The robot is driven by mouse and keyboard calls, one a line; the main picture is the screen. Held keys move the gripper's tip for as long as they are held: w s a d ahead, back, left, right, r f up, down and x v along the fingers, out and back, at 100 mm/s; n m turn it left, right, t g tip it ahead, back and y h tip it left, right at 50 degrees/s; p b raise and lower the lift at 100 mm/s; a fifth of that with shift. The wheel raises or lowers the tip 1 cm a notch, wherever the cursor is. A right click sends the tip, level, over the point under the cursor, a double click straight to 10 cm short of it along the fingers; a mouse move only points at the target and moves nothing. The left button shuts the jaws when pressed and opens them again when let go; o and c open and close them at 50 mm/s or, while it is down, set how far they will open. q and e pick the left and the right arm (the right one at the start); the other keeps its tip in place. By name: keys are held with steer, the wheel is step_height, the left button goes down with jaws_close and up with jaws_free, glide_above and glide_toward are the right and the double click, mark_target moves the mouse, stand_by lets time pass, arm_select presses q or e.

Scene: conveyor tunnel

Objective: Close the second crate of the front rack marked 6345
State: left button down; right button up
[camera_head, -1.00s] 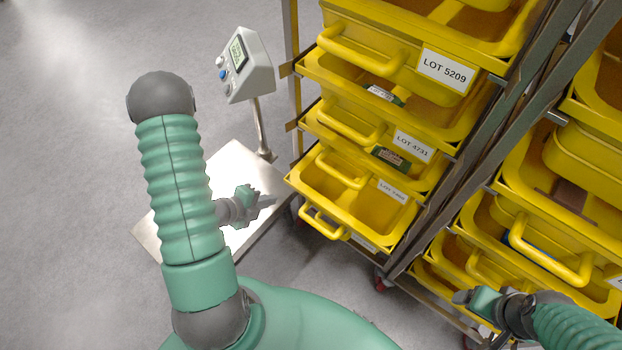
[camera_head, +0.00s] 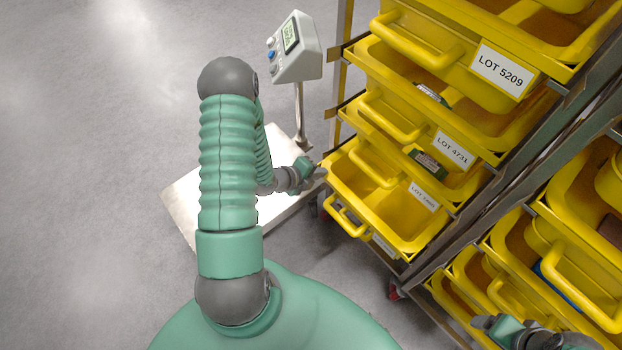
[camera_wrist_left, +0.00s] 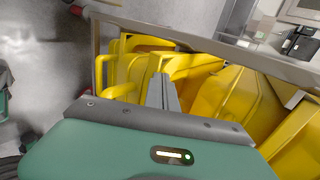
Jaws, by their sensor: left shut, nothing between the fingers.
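A rack of yellow crates stands on the right in the head view. Its readable labels are LOT 5209 (camera_head: 502,70) and LOT 4731 (camera_head: 453,148); I read no 6345. An upper crate (camera_head: 420,42) and crates below it stick out by different amounts. The low crate (camera_head: 400,222) is pulled out, its inside showing empty; its label is too small to read. My left gripper (camera_head: 318,172) is shut and empty, close to that crate's left corner. In the left wrist view its fingers (camera_wrist_left: 164,85) point at yellow crates (camera_wrist_left: 235,100). My right gripper (camera_head: 482,323) is partly cut off at the bottom right.
A scale with a display head (camera_head: 295,48) and metal platform (camera_head: 190,200) stands left of the rack, beneath my left arm. More yellow crates (camera_head: 580,290) fill the rack section at right. The grey floor at left is clear.

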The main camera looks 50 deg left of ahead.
mark_target(341, 160)
arm_select(q)
steer(key=w, duration=0.4)
steer(key=w+b, duration=0.1)
steer(key=w, duration=0.4)
steer(key=shift+w+d+f, duration=0.1)
steer(key=shift+f, duration=0.1)
steer(key=shift+w+r, duration=0.2)
steer(key=shift+r, duration=0.1)
steer(key=shift+d, duration=0.1)
arm_select(e)
steer(key=shift+s+a+f, duration=0.2)
steer(key=shift+a+f, duration=0.1)
steer(key=shift+f, duration=0.3)
